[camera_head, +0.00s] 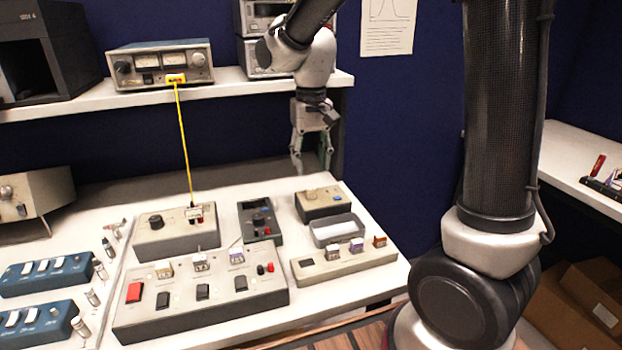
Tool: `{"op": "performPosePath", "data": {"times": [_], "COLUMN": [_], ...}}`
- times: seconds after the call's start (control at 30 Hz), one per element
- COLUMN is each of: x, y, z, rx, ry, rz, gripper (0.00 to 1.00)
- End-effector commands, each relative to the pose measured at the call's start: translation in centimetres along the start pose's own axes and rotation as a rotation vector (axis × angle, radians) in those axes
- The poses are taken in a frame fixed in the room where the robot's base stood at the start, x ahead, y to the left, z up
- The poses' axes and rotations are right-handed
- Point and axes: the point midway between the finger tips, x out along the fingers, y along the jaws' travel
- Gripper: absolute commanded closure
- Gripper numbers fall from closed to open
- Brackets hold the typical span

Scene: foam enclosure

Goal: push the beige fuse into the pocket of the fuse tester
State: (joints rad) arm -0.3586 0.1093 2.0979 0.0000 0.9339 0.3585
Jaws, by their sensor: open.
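My gripper (312,169) hangs pointing down at the back right of the bench, open and with nothing visible between its fingers. The pocket cannot be made out. The fingertips appear apart from the box.
In front stand an open grey tray (338,238) and a long block (325,271) with several coloured fuses. Left are a dark meter (260,220), a switch panel (190,315) with fuses, and a box (165,243) with a yellow cable (184,140). A shelf (225,92) runs behind.

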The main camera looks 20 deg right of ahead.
Motion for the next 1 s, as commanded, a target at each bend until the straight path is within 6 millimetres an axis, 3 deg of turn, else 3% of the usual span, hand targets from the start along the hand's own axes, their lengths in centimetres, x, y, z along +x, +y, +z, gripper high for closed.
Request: {"op": "performPosePath", "data": {"times": [0.1, 0.27, 0.87, 0.93, 1.0], "x": [-2.1, -3.5, -3.6, -2.2, -2.5], "y": [0.0, 0.0, 0.0, 0.6, 1.9], "z": [0.0, 0.0, 0.0, 1.6, 3.9], "rx": [0.000, 0.000, -0.056, -0.119, -0.167], "ry": [0.002, 0.001, 0.002, -0.030, -0.023], "rz": [-0.001, 0.000, -0.001, 0.009, 0.006], "gripper": [0.55, 0.55, 0.55, 0.55, 0.55]}}
